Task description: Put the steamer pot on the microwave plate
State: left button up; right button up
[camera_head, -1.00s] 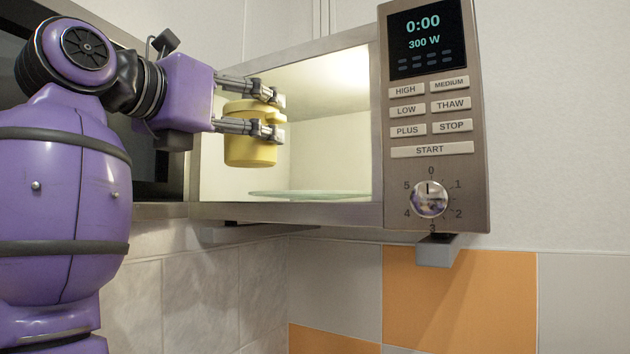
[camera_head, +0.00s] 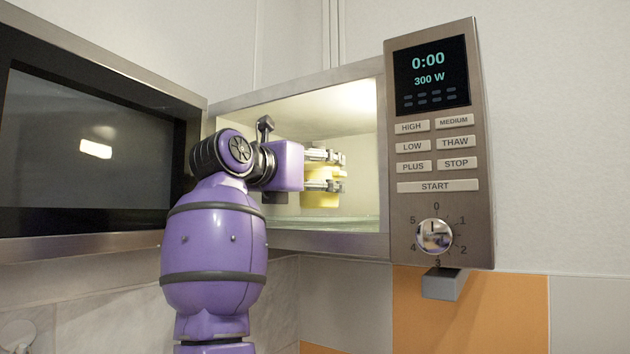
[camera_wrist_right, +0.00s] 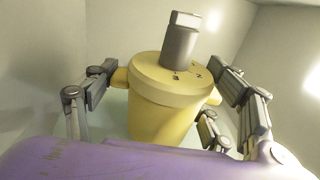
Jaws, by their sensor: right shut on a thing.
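The steamer pot is a yellow pot with a lid. In the head view the pot (camera_head: 318,199) is inside the microwave opening, partly hidden by my right gripper (camera_head: 338,172). In the right wrist view the pot (camera_wrist_right: 165,115) stands between my right gripper's fingers, with a grey knob on its lid. My right gripper is shut on the pot. The microwave plate (camera_head: 345,221) is a glass disc seen nearly edge-on, low in the chamber. The pot is above it with a small apparent gap. My left gripper is not in view.
The microwave door (camera_head: 90,150) is open to the left, close beside my right arm. The control panel (camera_head: 437,150) with its buttons and dial is on the right and reads 0:00. The chamber's frame bounds the opening.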

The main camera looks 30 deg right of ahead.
jog(key=shift+f, duration=0.65)
jog(key=shift+a, duration=0.1)
jog(key=shift+f, duration=0.1)
jog(key=o, duration=1.5)
jog(key=shift+f, duration=0.1)
jog(key=shift+o, duration=0.2)
